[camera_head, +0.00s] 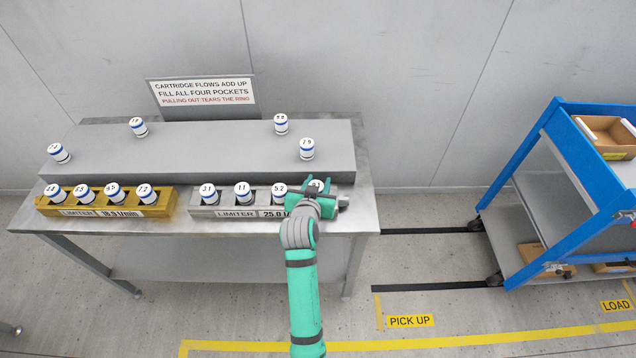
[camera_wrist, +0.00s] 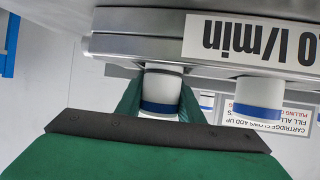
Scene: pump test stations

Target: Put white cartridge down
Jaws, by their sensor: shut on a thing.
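A white cartridge with a blue band (camera_wrist: 161,88) is between the green fingers of my gripper (camera_wrist: 160,98) in the wrist view. In the head view its white top (camera_head: 316,184) shows between the jaws of my gripper (camera_head: 318,196), at the right end pocket of the silver limiter block (camera_head: 232,212). Its lower end is against or inside the block; how deep it sits cannot be told. The silver block's label reads 25.0 l/min, partly covered. Cartridges marked 2.1 (camera_head: 208,192), 11 (camera_head: 242,190) and 5.2 (camera_head: 279,192) stand in its other pockets.
A gold limiter block (camera_head: 160,203) holds several cartridges at the left. Loose cartridges stand on the raised grey shelf (camera_head: 220,150), whose middle is clear. A sign (camera_head: 203,90) stands behind. A blue cart (camera_head: 540,150) with boxes is at the right.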

